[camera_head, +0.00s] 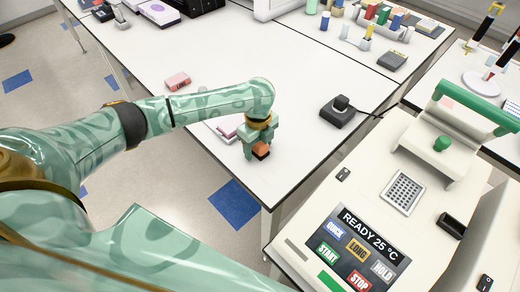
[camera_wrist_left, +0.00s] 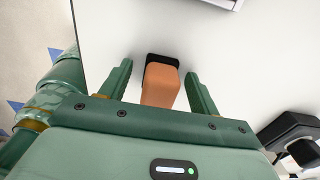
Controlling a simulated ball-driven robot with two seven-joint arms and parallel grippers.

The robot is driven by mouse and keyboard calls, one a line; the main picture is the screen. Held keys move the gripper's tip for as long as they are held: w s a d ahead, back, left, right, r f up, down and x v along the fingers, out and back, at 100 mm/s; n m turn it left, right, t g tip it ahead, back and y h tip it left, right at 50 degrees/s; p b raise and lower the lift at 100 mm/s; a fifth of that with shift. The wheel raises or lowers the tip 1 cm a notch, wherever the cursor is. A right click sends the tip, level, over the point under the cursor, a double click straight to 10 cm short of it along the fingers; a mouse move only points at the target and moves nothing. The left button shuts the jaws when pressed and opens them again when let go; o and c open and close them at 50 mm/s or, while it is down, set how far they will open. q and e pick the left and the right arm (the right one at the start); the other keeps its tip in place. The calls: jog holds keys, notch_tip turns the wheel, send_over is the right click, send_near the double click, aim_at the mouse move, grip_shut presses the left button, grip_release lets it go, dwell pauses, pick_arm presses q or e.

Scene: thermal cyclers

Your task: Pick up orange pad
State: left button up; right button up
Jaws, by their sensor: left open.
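The orange pad (camera_head: 261,150) lies on the white table near its front corner, with a black part at one end. It also shows in the left wrist view (camera_wrist_left: 161,86), between the two fingers of my left gripper (camera_wrist_left: 158,88). The fingers stand apart on either side of it, with a gap on each side. In the head view my left gripper (camera_head: 259,142) points down over the pad and hides part of it. My right gripper is not in view.
A pink and white item (camera_head: 228,127) lies just behind my left gripper, and a pink box (camera_head: 177,82) sits farther back. A black device (camera_head: 342,111) with a cable stands to the right. The thermal cycler (camera_head: 360,235) is at the front right. The table edge is close to the pad.

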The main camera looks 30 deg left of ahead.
pick_arm(q)
jog(key=c, duration=1.1)
jog(key=shift+r+p, duration=0.35)
jog(key=shift+r, duration=0.2)
notch_tip(320, 180, up, 3)
jog(key=shift+s+d+p, duration=0.1)
jog(key=shift+d+p, duration=0.05)
jog(key=shift+p, duration=0.5)
jog(key=s+d+r+p, duration=0.1)
jog(key=s+d+r, duration=0.2)
jog(key=s+d+r+p, duration=0.2)
jog(key=s+d+r, duration=0.1)
jog(key=s, duration=0.1)
jog(key=s+d+r+p, duration=0.2)
jog(key=s+d, duration=0.1)
jog(key=shift+s+r, duration=0.2)
jog(key=shift+r, duration=0.2)
